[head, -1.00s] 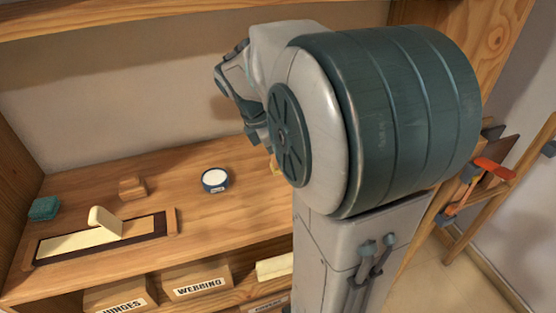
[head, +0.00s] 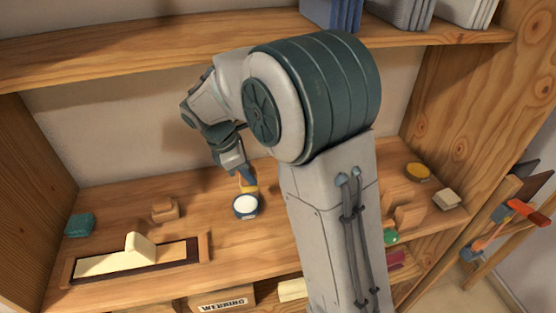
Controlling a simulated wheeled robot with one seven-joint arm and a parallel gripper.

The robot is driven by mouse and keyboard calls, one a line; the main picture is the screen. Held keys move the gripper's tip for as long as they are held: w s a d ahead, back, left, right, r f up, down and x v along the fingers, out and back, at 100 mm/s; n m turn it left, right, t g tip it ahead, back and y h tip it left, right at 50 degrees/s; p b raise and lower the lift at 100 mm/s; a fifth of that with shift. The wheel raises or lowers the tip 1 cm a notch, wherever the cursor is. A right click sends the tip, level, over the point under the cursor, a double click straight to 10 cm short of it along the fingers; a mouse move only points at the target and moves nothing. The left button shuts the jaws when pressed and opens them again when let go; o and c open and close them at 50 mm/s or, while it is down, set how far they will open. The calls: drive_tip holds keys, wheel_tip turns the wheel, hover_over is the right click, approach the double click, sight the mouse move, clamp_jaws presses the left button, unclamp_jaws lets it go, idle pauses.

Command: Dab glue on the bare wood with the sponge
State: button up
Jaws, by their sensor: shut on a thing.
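My gripper (head: 246,176) points down over the wooden shelf and is shut on a small yellow sponge (head: 249,188). The sponge is right at the far rim of a round dark-blue pot (head: 246,213) with white contents, seemingly glue; I cannot tell whether it touches them. At the left front, a wooden tray (head: 206,247) with a dark lining holds a long pale strip (head: 105,264), perhaps the piano key with the bare wood. A cream raised piece (head: 138,243) stands on or behind the strip. Its surface is too small to read.
A teal block (head: 80,224) and a small wooden block (head: 165,210) stand behind the tray. Right of my arm are a yellow round tin (head: 417,172), a pale block (head: 446,199) and a green round thing (head: 391,237). An upper shelf (head: 150,48) runs overhead.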

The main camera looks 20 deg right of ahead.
sight(244, 187)
drive_tip(key=shift+w+a+f, duration=0.1)
drive_tip(key=shift+w+a, duration=0.05)
drive_tip(key=shift+a, duration=0.25)
drive_tip(key=shift+w+a+f, duration=0.1)
drive_tip(key=shift+w+a, duration=0.05)
drive_tip(key=shift+a, duration=0.25)
wheel_tip(244, 187, down, 6)
drive_tip(key=b, duration=0.5)
drive_tip(key=shift+d, duration=0.1)
drive_tip(key=shift+s+f, duration=0.1)
drive_tip(key=shift+f, duration=0.45)
idle(1.6)
drive_tip(key=shift+r, duration=0.1)
wheel_tip(244, 187, up, 7)
drive_tip(key=p, duration=0.6)
idle(0.8)
